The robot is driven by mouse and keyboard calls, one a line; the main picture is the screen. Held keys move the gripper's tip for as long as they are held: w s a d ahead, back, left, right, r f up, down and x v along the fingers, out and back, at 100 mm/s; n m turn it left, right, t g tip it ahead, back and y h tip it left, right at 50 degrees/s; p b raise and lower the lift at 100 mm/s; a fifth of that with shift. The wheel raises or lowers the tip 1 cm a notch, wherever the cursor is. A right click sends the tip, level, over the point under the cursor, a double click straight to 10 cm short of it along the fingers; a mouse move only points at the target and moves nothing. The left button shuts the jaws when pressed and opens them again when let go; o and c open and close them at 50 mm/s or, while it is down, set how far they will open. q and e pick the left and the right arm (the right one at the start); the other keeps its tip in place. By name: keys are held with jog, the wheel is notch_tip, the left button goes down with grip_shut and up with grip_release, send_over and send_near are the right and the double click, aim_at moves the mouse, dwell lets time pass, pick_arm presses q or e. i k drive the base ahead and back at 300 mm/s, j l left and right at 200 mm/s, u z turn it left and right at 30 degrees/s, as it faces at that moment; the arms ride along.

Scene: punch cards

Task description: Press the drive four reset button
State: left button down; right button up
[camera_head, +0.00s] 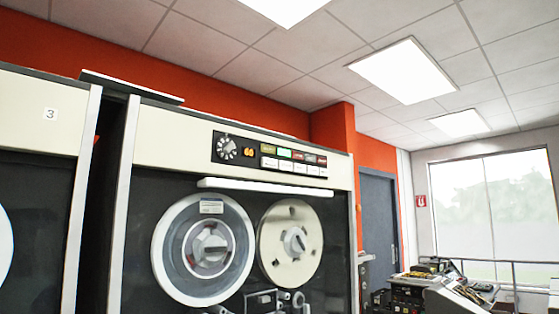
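A tape drive cabinet (165,140) with a cream top panel and two reels stands in the middle of the view. Its dark control panel (268,156) has a round dial, an orange display that seems to read 60, a row of coloured labels or lamps, and a row of pale buttons (292,164) below. The lettering is too small to read, so I cannot tell which button is reset. No number 4 shows on this cabinet. The cabinet at the left edge carries a label "3" (51,114). Neither of my grippers is in view.
A left reel (172,256) and a right reel (270,240) sit below the panel, under a white bar (262,190). A grey door (377,225), a console (455,295), a railing and a window (480,205) are at the right.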

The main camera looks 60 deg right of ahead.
aim_at(323, 172)
jog(key=z, duration=1.9)
